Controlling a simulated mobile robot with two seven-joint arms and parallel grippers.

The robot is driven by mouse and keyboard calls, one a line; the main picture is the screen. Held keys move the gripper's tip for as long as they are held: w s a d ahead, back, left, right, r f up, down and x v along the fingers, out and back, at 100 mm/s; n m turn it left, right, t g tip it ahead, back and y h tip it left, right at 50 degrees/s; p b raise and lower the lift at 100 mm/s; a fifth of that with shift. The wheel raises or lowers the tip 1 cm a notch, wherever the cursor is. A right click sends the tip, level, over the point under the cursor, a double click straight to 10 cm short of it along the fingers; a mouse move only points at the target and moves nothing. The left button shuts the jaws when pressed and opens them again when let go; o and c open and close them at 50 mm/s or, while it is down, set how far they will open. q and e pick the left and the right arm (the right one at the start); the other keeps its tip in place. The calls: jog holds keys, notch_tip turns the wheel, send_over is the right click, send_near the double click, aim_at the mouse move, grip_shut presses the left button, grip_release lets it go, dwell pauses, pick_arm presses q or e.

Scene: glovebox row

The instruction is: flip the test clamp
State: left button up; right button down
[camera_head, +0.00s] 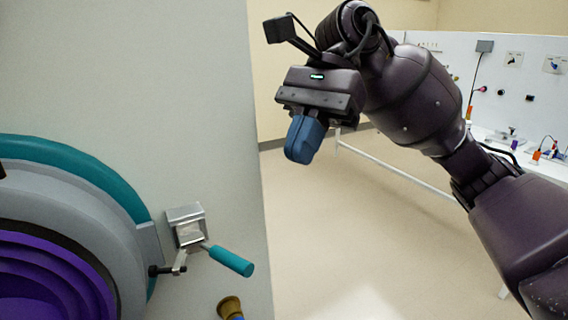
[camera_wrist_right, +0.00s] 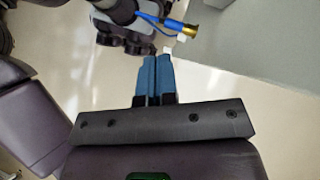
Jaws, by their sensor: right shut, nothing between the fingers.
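The test clamp (camera_head: 187,228) is a metal toggle clamp on the grey wall panel, beside the round port. Its teal handle (camera_head: 231,261) points down and to the right, and a dark-tipped arm (camera_head: 166,270) reaches toward the port's rim. My right gripper (camera_head: 301,155) is up and to the right of the clamp, well apart from it, in front of the open floor. Its blue fingers are together and empty, as the right wrist view also shows (camera_wrist_right: 157,65). I cannot make out my left gripper in either view.
The round port has a teal outer ring (camera_head: 75,157) and a purple inside (camera_head: 45,280). A brass-coloured end piece (camera_head: 230,307) shows below the clamp. The panel's edge lies right of the clamp. Beyond are open floor and a white bench (camera_head: 500,143) with small items.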

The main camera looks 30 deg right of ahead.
aim_at(225, 255)
pick_arm(q)
jog(key=shift+s+a+r+p, duration=0.1)
jog(key=shift+s+p, duration=0.4)
pick_arm(e)
jog(key=a+r+x, duration=0.1)
jog(key=x, duration=1)
jog(key=shift+s+a+r, duration=0.15)
jog(key=shift+s+a, duration=0.3)
jog(key=shift+s, duration=0.05)
pick_arm(q)
jog(key=shift+w+r, duration=0.2)
jog(key=shift+w, duration=0.05)
pick_arm(e)
jog(key=shift+a, duration=0.1)
